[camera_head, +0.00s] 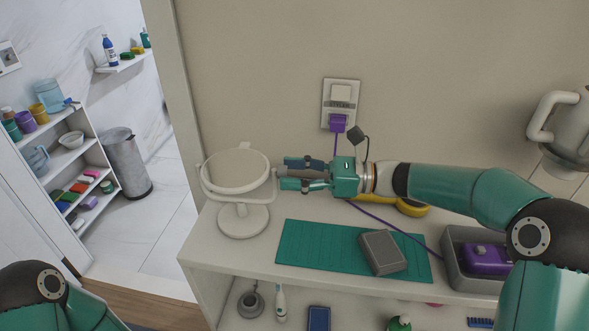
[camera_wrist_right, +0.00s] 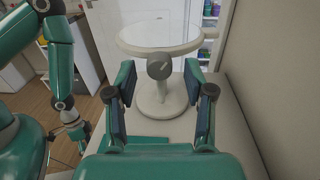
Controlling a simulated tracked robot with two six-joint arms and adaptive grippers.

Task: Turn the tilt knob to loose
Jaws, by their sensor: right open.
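The tilt knob (camera_wrist_right: 159,66) is a round dark grey knob on the side of the round white mirror (camera_wrist_right: 160,38), just below its rim, in the right wrist view. My right gripper (camera_head: 284,173) is open and empty beside the mirror, fingers pointing at the knob side. In the wrist view its fingers (camera_wrist_right: 160,84) lie either side of the knob's line, apart from it. The knob's setting is too small to read. My left gripper (camera_wrist_right: 77,133) seems to hang low at left, its jaws unclear.
A green mat (camera_head: 315,246) with a grey box (camera_head: 382,252) lies in front of my right arm. A grey tray (camera_head: 452,276) holds a purple item (camera_head: 487,260). A purple plug (camera_head: 337,123) with a cord is in the wall outlet. The wall stands close behind.

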